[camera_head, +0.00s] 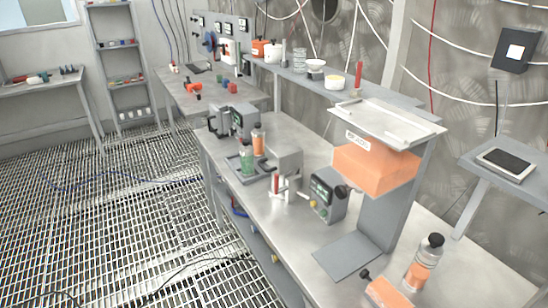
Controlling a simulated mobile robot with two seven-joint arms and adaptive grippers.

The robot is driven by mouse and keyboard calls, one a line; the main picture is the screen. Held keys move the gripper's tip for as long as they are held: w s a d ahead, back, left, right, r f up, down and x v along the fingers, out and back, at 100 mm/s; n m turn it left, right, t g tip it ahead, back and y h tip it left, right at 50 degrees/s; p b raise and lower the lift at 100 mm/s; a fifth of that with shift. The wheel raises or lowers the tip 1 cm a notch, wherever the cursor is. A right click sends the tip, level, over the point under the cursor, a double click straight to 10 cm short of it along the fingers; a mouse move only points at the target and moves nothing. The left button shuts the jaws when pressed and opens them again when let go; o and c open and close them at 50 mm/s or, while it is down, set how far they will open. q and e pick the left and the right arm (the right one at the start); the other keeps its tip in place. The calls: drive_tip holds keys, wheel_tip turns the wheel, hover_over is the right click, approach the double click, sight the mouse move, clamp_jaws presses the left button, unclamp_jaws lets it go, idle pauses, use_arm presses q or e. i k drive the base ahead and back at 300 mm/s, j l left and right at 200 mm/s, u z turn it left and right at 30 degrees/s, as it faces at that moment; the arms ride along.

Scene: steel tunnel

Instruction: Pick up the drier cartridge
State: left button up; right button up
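No part is clearly marked as the drier cartridge. An upright clear cylinder with an orange filling and a dark cap (424,262) stands at the near right of the steel bench. A second orange piece with a black knob (385,292) lies tilted beside it, partly cut off by the lower edge. Farther back, a smaller orange-filled cylinder (258,141) and a green-filled cylinder (246,160) stand upright by a grey frame. I cannot tell which one is the cartridge. Neither of my grippers is in view.
A grey stand with a large orange block (376,167) rises from the bench (330,215). A grey instrument (327,196) stands left of it. A shelf (340,88) with jars runs behind. A side table with a tablet (506,164) is at right. The grating floor at left is mostly clear.

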sight(258, 134)
drive_tip(key=i+j+z, duration=0.15)
drive_tip(key=z, duration=0.25)
drive_tip(key=i+j+z, duration=0.1)
drive_tip(key=j+z, duration=0.3)
drive_tip(key=i+j+z, duration=0.1)
drive_tip(key=j+z, duration=0.6)
drive_tip(key=z, duration=0.15)
